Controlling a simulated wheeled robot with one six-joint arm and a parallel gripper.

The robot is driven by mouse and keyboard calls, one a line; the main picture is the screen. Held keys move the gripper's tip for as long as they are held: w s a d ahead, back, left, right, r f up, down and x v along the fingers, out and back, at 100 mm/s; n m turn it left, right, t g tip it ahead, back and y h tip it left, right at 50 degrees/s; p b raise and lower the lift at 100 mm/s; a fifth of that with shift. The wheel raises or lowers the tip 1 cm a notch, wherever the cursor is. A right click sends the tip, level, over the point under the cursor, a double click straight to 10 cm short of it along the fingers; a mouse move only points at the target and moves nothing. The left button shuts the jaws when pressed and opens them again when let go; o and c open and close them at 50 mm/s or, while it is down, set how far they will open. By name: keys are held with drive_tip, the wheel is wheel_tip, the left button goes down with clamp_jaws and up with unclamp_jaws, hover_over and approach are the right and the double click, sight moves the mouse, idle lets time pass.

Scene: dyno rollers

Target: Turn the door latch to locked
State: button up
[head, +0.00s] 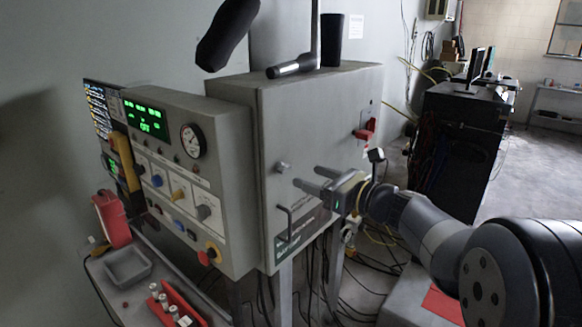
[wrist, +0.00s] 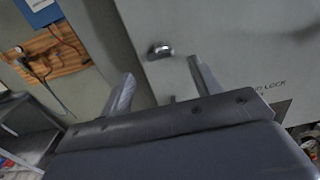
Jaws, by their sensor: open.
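The grey cabinet door (head: 325,125) faces right in the head view. A small metal latch knob (head: 281,167) sticks out near its left edge; I take it to be the door latch. The latch also shows in the wrist view (wrist: 160,50), ahead of the fingertips and roughly between them. My gripper (head: 307,176) is open and empty, just right of the latch and seemingly apart from it. In the wrist view, its two fingers (wrist: 160,72) point toward the door. Part of a door label ending in "LOCK" (wrist: 268,86) shows at right.
A bent handle (head: 287,222) is below the latch, and a red switch (head: 366,132) is on the door's right. The control panel (head: 180,180) stands left. A red tray (head: 178,305) lies at the bottom. Cables hang below the cabinet.

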sight(288, 169)
drive_tip(key=p+x, duration=0.1)
drive_tip(key=x, duration=0.6)
drive_tip(key=shift+c, duration=0.6)
drive_tip(key=c, duration=0.9)
